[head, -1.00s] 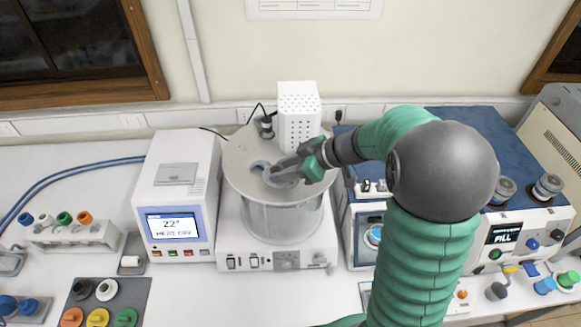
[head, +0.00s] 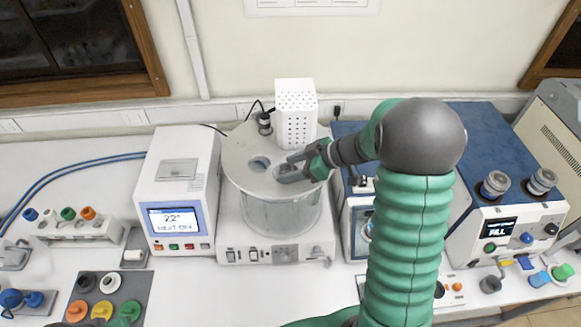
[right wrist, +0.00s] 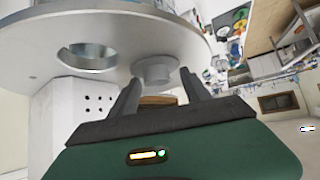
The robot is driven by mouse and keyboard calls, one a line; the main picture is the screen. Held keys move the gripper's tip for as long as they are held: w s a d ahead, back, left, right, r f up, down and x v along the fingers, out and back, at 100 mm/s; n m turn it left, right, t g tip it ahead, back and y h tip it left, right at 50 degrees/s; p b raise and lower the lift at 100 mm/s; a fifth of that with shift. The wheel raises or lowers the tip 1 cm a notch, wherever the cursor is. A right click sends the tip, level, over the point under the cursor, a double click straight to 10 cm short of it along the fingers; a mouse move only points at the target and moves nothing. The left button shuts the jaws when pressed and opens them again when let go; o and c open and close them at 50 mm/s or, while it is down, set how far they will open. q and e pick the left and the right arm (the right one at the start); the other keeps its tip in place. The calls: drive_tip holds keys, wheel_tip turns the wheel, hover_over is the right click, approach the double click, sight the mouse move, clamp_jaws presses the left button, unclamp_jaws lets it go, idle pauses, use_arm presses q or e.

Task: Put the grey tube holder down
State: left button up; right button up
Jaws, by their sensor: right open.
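The grey tube holder (right wrist: 155,70) appears in the right wrist view as a short grey cylinder with a wider rim, at the round lid of the glass bath. In the head view, it is mostly hidden by my right gripper (head: 291,170) at the lid's right part. In the right wrist view, my right gripper (right wrist: 158,88) is open, with its two fingers apart on either side of the holder. I cannot tell whether a finger touches it. The bath lid (head: 240,146) has an open round hole to the holder's left in the head view. My left gripper is not in view.
A white perforated box (head: 296,115) and a dark probe (head: 264,124) stand at the lid's back. A white heater unit (head: 176,190) with a screen is on the left. A blue-topped machine (head: 492,150) is on the right. Coloured caps lie at the left front.

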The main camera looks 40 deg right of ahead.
drive_tip(key=shift+d, duration=0.25)
drive_tip(key=v, duration=0.2)
drive_tip(key=b+v, duration=0.1)
drive_tip(key=v, duration=0.2)
drive_tip(key=shift+w+d+f, duration=0.15)
drive_tip(key=shift+d+f, duration=0.05)
drive_tip(key=shift+d, duration=0.1)
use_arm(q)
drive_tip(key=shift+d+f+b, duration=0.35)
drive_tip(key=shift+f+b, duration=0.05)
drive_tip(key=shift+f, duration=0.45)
use_arm(e)
drive_tip(key=v, duration=0.7)
drive_tip(key=shift+a, duration=0.15)
drive_tip(key=shift+s+r, duration=0.1)
drive_tip(key=shift+s, duration=0.1)
